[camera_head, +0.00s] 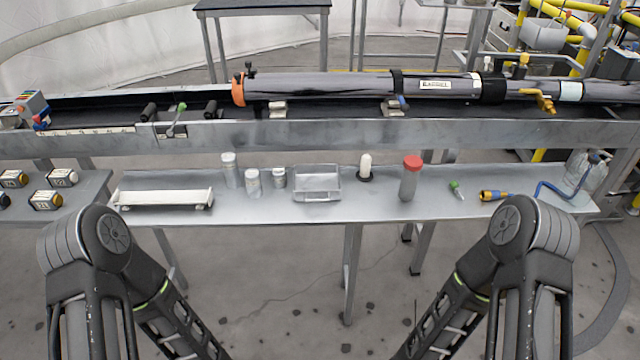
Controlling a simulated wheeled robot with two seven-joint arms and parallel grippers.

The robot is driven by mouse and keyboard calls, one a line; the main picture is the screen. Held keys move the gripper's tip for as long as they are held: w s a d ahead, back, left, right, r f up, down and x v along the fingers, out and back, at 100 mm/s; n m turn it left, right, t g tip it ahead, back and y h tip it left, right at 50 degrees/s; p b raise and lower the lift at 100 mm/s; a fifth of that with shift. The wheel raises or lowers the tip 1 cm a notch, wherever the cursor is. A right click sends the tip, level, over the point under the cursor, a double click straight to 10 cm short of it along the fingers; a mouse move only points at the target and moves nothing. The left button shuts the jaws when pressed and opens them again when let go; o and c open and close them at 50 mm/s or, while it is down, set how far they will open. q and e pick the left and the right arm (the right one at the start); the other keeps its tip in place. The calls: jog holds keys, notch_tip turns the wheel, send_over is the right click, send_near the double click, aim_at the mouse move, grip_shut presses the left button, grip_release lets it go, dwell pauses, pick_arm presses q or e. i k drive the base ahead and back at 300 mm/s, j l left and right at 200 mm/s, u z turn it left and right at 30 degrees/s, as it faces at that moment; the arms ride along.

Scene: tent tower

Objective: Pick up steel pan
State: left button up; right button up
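A small rectangular steel pan (317,184) sits near the middle of the long metal table (270,212). It looks open on top, and I cannot make out anything inside it. Both of my arms are in view at the lower left and lower right, reaching down in front of the table. Their lower ends run out of the bottom of the picture, so neither gripper is visible. Nothing of mine touches the pan.
Left of the pan stand several small lidded jars (252,181) and a white rail piece (163,198). Behind runs a long metal tube (330,87).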

aim_at(311, 183)
jog(key=i+l, duration=0.2)
jog(key=l, duration=0.15)
jog(key=i+l, duration=0.15)
jog(key=l, duration=0.2)
jog(key=i+l, duration=0.35)
jog(key=l, duration=0.3)
